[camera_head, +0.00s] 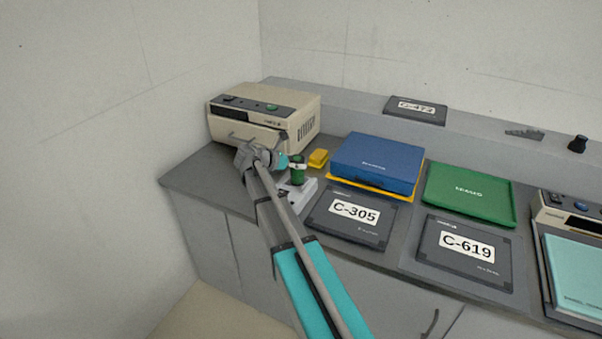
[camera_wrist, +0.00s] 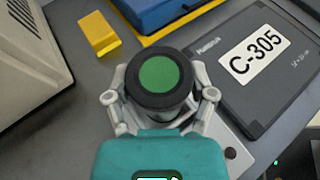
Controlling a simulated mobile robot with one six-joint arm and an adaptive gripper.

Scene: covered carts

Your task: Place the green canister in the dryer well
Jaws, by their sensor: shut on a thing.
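The green canister (camera_head: 298,172) stands upright in my gripper (camera_head: 286,161), near the left end of the counter. In the wrist view its round green top with a dark rim (camera_wrist: 159,74) sits between the fingers of my gripper (camera_wrist: 161,97), which are shut on it from both sides. A small light-grey unit (camera_head: 301,193) lies under and beside the canister; its corner with a dark knob shows in the wrist view (camera_wrist: 224,139). The canister hides much of this unit, so I cannot tell whether the canister touches it. No opening of a dryer well is visible.
A beige machine (camera_head: 305,105) stands at the back left. A yellow block (camera_head: 318,158) lies behind the canister. A blue case (camera_head: 377,160), a dark C-305 cover (camera_head: 350,232), a C-619 cover (camera_head: 464,268) and a green tray (camera_head: 468,194) fill the counter to the right.

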